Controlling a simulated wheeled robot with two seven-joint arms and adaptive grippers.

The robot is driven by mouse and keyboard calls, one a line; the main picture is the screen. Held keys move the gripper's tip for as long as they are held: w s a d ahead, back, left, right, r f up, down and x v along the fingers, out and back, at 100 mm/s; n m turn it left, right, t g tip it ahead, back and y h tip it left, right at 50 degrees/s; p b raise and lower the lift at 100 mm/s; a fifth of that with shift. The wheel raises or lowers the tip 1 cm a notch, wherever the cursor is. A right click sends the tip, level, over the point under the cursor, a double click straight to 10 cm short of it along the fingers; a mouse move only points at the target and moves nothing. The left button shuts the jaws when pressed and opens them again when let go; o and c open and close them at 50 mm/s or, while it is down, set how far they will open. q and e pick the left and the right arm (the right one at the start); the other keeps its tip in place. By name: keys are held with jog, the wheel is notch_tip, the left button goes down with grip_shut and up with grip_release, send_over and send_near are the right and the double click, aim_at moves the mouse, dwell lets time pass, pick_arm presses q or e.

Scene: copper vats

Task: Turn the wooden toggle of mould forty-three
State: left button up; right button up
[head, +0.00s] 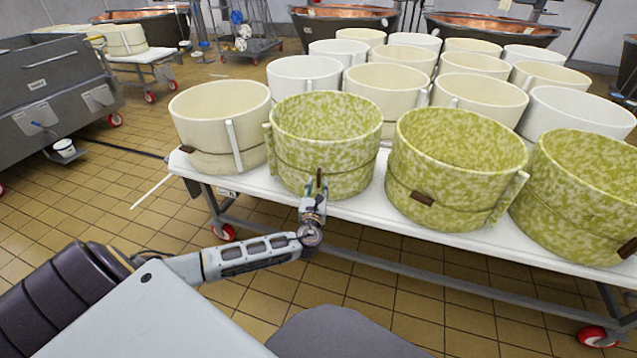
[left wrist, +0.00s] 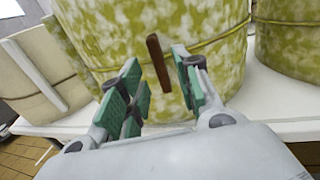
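A round mould mottled green and cream (head: 325,128) stands on the front edge of the white table, with a cord around it. A brown wooden toggle (left wrist: 158,60) on its cord stands nearly upright, leaning slightly, in the left wrist view. My left gripper (head: 315,187) is at the front of this mould. In the left wrist view its green-padded fingers (left wrist: 160,72) are open, one on each side of the toggle, with a visible gap to it. No mould number is legible. My right gripper is not in view.
A second green mottled mould (head: 455,155) with a slanted toggle (head: 422,198) stands to the right, and another beyond it. A cream mould (head: 220,118) stands close on the left. More cream and white moulds fill the white table (head: 375,203) behind. Tiled floor lies in front.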

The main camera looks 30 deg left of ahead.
aim_at(319, 181)
pick_arm(q)
jog(key=shift+b+x, duration=0.35)
jog(key=shift+x, duration=1.5)
grip_shut()
